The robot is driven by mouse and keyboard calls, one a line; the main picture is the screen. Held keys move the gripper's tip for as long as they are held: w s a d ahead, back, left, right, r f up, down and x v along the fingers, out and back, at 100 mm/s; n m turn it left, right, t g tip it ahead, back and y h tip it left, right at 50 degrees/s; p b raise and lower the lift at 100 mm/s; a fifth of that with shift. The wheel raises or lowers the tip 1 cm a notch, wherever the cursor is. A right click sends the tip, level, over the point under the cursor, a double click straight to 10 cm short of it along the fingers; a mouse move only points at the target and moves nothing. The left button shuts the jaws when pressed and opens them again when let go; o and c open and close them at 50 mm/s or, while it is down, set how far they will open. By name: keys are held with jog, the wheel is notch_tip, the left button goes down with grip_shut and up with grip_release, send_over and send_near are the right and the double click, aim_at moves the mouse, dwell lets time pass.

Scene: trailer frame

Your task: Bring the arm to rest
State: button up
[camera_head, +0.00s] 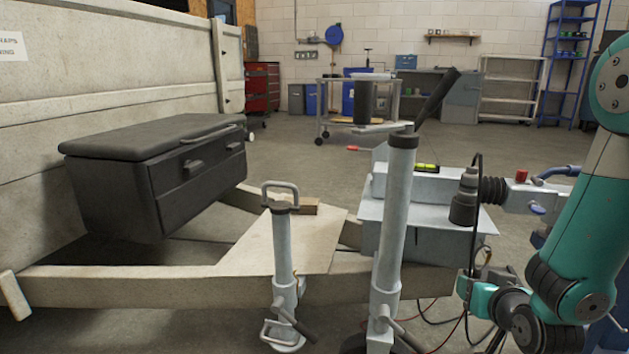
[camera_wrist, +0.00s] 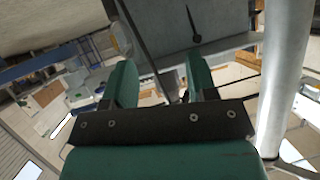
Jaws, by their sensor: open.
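My teal arm (camera_head: 585,225) stands at the right of the head view and bends down low beside the trailer's coupling. My gripper (camera_wrist: 160,78) shows in the wrist view as two green fingers set apart, with nothing held between them. In the head view its end is small and low, near the right end of the drawbar, and its fingers are hard to make out there. In the wrist view a grey metal plate (camera_wrist: 225,22) lies beyond the fingers, and a pale upright tube (camera_wrist: 283,80) stands close to their right.
The trailer frame (camera_head: 130,285) carries a black toolbox (camera_head: 150,145). Two jack posts (camera_head: 284,245) (camera_head: 397,215) stand at the drawbar, left of my arm. The coupling head (camera_head: 465,200) is close to my arm. Cables (camera_head: 430,315) hang low. Open floor (camera_head: 480,145) lies behind.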

jog(key=s+a+r+n+g+y+p, duration=0.2)
jog(key=s+a+r+g+y+p, duration=0.15)
jog(key=a+r, duration=0.4)
jog(key=s+a+r+n+g+y+p, duration=0.1)
jog(key=s+a+r+g+y+p, duration=0.2)
jog(key=a+r, duration=0.4)
jog(key=s+a+r+n+g+h+p, duration=0.1)
jog(key=s+a+r+n+g+p, duration=0.2)
jog(key=s+r, duration=0.55)
jog(key=s+r+n+g+p, duration=0.3)
jog(key=s+r+g+p, duration=0.15)
jog(key=s+r, duration=0.4)
notch_tip(320, 180, up, 35)
jog(key=s+p, duration=0.1)
jog(key=p, duration=3.6)
jog(key=shift+s+t, duration=0.3)
jog(key=shift+t, duration=0.1)
jog(key=shift+a+r, duration=0.1)
